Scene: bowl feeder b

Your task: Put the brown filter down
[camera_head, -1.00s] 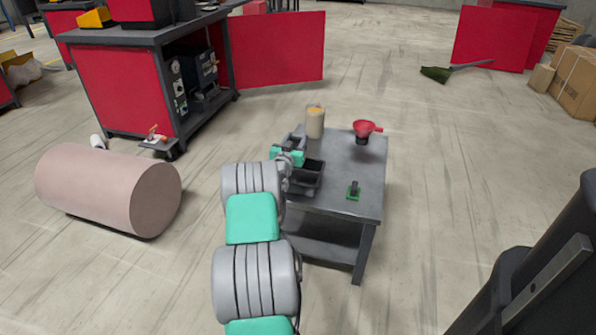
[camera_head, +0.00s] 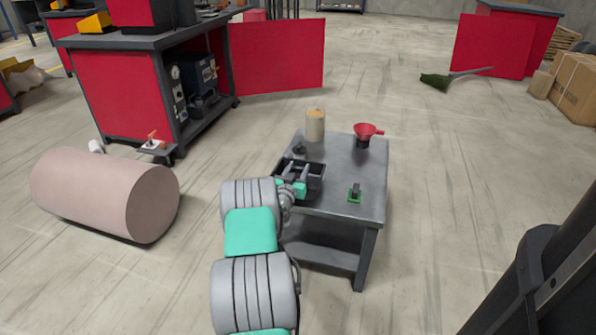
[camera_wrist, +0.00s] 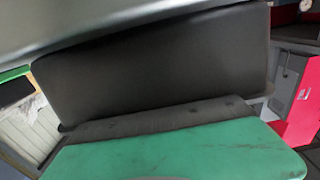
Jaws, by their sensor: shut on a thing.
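My gripper (camera_head: 294,172) is low at the left side of the small grey table, at the dark bin (camera_head: 318,184). In the wrist view a green gripper part (camera_wrist: 180,152) with a dark pad lies against a broad dark surface (camera_wrist: 160,70). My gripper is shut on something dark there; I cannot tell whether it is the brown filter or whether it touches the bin. A tan cylinder with a yellowish top (camera_head: 315,128) stands upright on the table's far left, apart from my gripper. No other brown filter can be made out.
The grey table (camera_head: 340,175) also carries a red funnel-like thing (camera_head: 366,131), a small green and black part (camera_head: 354,193) and a small dark item (camera_head: 299,150). A large pinkish roll (camera_head: 100,195) lies on the floor at left, near a red workbench (camera_head: 125,95).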

